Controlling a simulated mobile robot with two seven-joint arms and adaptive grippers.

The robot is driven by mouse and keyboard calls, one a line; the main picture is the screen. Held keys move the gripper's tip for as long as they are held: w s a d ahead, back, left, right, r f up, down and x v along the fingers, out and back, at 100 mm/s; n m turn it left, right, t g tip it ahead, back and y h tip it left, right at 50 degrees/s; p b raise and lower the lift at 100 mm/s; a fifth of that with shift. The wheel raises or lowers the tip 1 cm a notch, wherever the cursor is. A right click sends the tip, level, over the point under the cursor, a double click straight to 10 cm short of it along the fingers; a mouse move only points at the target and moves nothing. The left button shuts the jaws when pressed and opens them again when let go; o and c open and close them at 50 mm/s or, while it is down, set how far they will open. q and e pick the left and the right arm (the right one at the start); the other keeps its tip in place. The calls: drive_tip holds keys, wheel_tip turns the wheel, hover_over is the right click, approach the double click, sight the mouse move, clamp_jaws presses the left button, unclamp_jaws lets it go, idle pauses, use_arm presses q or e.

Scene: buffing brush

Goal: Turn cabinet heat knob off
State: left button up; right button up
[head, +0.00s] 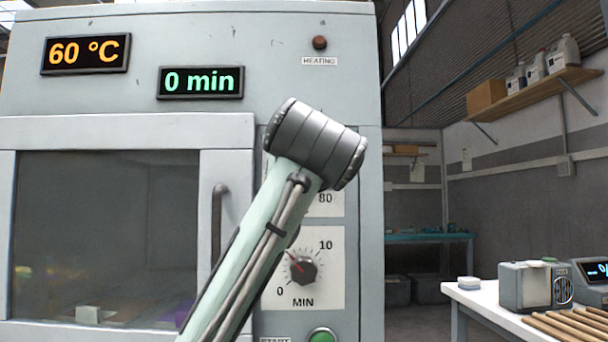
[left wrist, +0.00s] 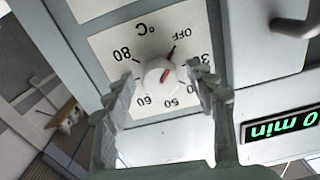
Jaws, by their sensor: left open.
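The heat knob (left wrist: 160,79) shows in the left wrist view, pale and round with a red pointer line, on a white °C dial plate (left wrist: 110,44) marked OFF to 80. The red line lies slanted; I cannot tell which mark it points to. My left gripper (left wrist: 160,84) is open, with one finger on each side of the knob; I cannot tell whether they touch it. In the head view my left arm hides the knob and most of its plate (head: 325,205). The cabinet (head: 200,130) displays 60 °C. My right gripper is not in view.
Below the heat dial is a dark MIN timer knob (head: 303,270), then a green START button (head: 322,337). The cabinet door handle (head: 217,215) stands to the left. The HEATING lamp (head: 320,42) is above. A white table (head: 470,300) with devices stands at right.

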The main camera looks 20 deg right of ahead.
use_arm(q)
drive_tip(key=v, duration=1.2)
